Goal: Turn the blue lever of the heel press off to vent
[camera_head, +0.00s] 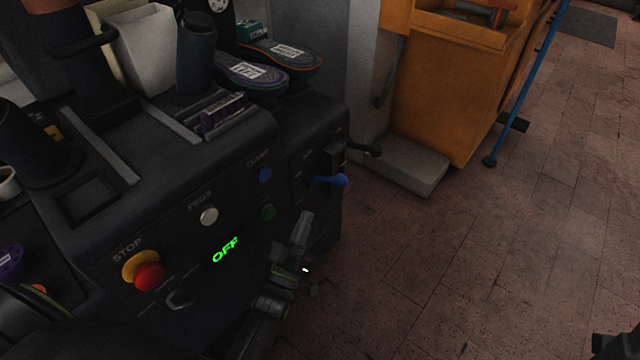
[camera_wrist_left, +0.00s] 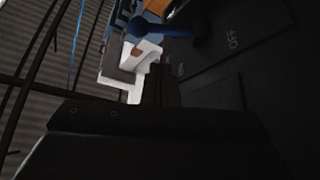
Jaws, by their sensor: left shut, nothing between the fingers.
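The blue lever (camera_head: 340,181) is on the right end of the dark heel press (camera_head: 235,150). Its round blue knob sticks out to the right over the floor. It also shows at the top of the left wrist view (camera_wrist_left: 165,29), with an "OFF" mark on the dark panel beside it. My left gripper (camera_head: 303,226) is shut and empty, below and slightly left of the lever, apart from it. Its fingers (camera_wrist_left: 157,86) point toward the lever side in the wrist view. A dark part at the lower right corner looks like my right gripper (camera_head: 617,345), mostly cut off.
The press front carries a red stop button (camera_head: 149,276), a lit green OFF display (camera_head: 225,250) and a black knob (camera_head: 180,299). A black-knobbed lever (camera_head: 371,150) is just beyond the blue one. An orange cabinet (camera_head: 440,95) stands behind.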

